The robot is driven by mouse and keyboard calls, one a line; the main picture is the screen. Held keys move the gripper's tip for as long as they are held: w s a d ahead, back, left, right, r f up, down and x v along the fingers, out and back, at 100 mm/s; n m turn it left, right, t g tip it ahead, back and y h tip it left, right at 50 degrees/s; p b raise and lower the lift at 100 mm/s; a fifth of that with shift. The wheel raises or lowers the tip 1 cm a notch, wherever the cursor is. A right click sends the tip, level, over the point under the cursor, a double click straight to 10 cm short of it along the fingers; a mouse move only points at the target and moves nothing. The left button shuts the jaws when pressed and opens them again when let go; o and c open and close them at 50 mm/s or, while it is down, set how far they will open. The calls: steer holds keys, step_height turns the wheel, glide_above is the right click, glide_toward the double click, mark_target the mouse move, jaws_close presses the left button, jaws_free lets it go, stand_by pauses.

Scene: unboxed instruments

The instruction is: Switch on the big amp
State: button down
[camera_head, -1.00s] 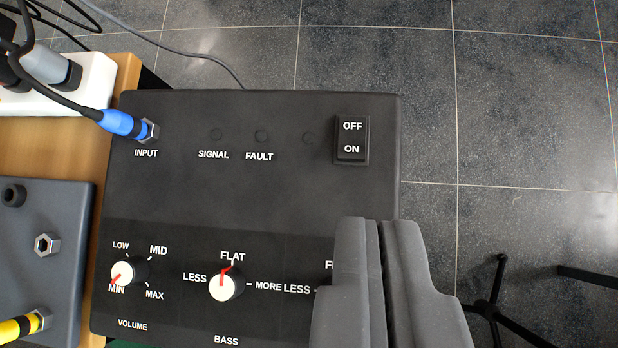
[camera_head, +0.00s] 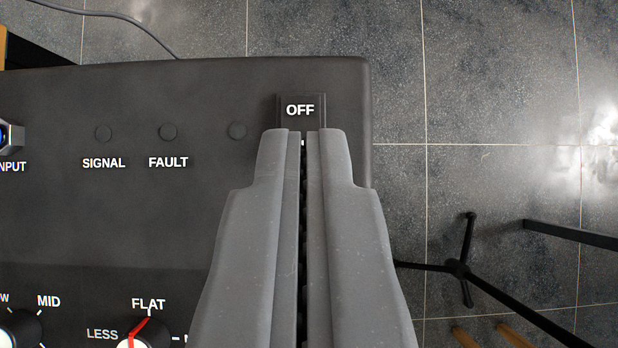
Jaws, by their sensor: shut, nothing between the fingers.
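The big amp (camera_head: 110,220) is a black box with its top panel facing me. Its power switch (camera_head: 300,108) is a black rocker near the panel's upper right corner. The OFF end of the rocker shows; the ON end is hidden behind my fingertips. My gripper (camera_head: 303,135) is shut and empty, its tips over the lower part of the switch. I cannot tell whether the tips touch it.
Knobs are at the lower left, including one marked FLAT and LESS (camera_head: 143,335). The INPUT plug (camera_head: 8,136) is at the left edge. A black stand (camera_head: 458,268) is on the tiled floor to the right. A grey cable (camera_head: 130,22) runs behind the amp.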

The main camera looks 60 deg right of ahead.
steer(key=f, duration=0.2)
steer(key=a+f, duration=0.1)
steer(key=f, duration=0.1)
steer(key=shift+w, duration=0.3)
steer(key=shift+d+f, duration=0.15)
steer(key=shift+f, duration=0.75)
steer(key=shift+b, duration=0.3)
